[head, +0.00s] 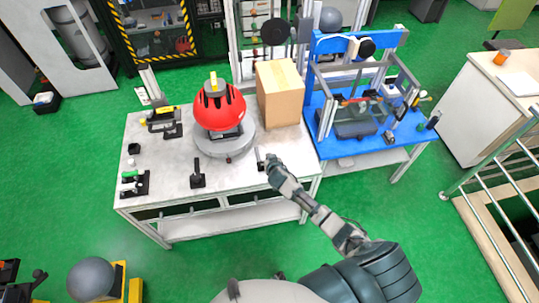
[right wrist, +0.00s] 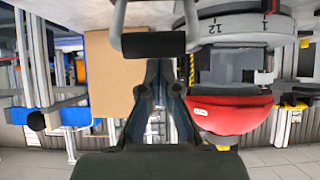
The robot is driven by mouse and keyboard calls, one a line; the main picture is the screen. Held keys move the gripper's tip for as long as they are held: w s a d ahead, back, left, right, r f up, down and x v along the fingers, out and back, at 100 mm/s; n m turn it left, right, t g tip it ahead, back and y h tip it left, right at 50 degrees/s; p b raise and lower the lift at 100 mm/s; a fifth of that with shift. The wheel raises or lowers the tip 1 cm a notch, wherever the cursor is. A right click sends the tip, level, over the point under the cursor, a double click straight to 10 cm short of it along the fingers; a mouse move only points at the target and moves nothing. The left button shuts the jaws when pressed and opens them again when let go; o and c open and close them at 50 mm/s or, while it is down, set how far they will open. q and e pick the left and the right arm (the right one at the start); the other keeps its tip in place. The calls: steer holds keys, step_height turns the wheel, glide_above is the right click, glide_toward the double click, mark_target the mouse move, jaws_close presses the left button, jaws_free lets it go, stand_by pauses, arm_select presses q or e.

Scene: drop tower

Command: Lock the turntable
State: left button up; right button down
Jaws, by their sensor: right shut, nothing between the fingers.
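The turntable (head: 226,146) is a round grey disc on the white table, with a red dome-shaped part on it. In the right wrist view, which looks upside down, its numbered rim (right wrist: 240,27) shows at upper right. A small dark upright handle (head: 260,160) stands by the table's front edge, right of the turntable. Another black lever (head: 197,175) stands in front of the turntable. My right gripper (head: 270,160) is shut and empty, close beside the small handle; contact cannot be told. In the wrist view its fingers (right wrist: 163,68) lie by a black bar (right wrist: 152,44) on a grey bracket. My left gripper is out of view.
A cardboard box (head: 280,92) stands right behind the turntable. A blue table (head: 322,139) with a metal frame adjoins at right. Black fixtures (head: 134,184) sit at the table's left. A railing (head: 500,165) is at far right; green floor lies in front.

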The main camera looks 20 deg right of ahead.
steer(key=shift+s+a+f, duration=0.1)
steer(key=shift+s+f, duration=0.05)
steer(key=shift+s, duration=0.3)
steer(key=shift+s+f, duration=0.1)
steer(key=shift+f, duration=0.05)
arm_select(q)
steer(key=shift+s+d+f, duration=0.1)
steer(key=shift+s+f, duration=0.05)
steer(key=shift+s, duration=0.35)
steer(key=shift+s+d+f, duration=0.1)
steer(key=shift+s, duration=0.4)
arm_select(e)
steer(key=shift+s+d+f+t, duration=0.2)
steer(key=shift+d+f+t, duration=0.05)
steer(key=shift+d+t, duration=0.05)
